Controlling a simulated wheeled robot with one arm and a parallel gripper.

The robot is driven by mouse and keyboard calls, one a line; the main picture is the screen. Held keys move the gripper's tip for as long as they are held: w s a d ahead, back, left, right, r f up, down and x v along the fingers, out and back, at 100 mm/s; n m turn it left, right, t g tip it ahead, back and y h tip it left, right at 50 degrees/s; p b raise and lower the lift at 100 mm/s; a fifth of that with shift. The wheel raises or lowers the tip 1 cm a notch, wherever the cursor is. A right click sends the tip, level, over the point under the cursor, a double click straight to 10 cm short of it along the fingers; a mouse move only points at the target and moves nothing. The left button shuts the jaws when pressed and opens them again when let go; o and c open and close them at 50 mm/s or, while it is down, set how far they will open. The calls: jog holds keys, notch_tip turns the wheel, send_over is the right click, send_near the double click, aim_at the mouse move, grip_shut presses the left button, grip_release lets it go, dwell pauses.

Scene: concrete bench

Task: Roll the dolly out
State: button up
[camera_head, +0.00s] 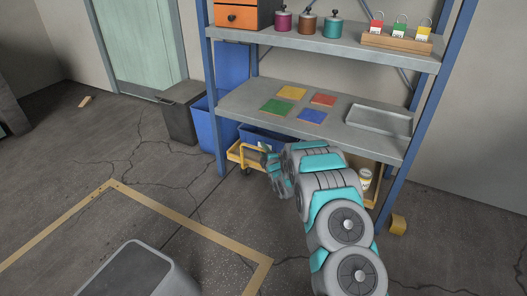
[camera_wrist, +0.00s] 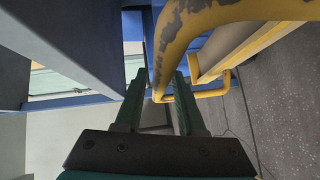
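The yellow dolly (camera_head: 237,153) stands low under the shelf unit, with a caster showing at its left end. The rest of it is partly hidden by my arm. My gripper (camera_head: 268,160) is at the dolly's front side, below the lower shelf. In the wrist view, a worn yellow bar (camera_wrist: 190,30) of the dolly curves down from the upper right. Its lower end lies between the two dark fingers of my gripper (camera_wrist: 158,90). The fingers stand apart, with gaps beside the bar; I cannot tell whether either touches it.
A blue bin (camera_head: 262,134) sits at the dolly, behind my gripper. Blue posts of the shelf unit (camera_head: 213,100) stand on both sides. A dark box (camera_head: 180,112) is at left. The floor in front, with a tan taped outline (camera_head: 190,222), has free room; a grey bin (camera_head: 140,270) stands nearer.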

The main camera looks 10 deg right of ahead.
grip_shut()
dwell(1.1)
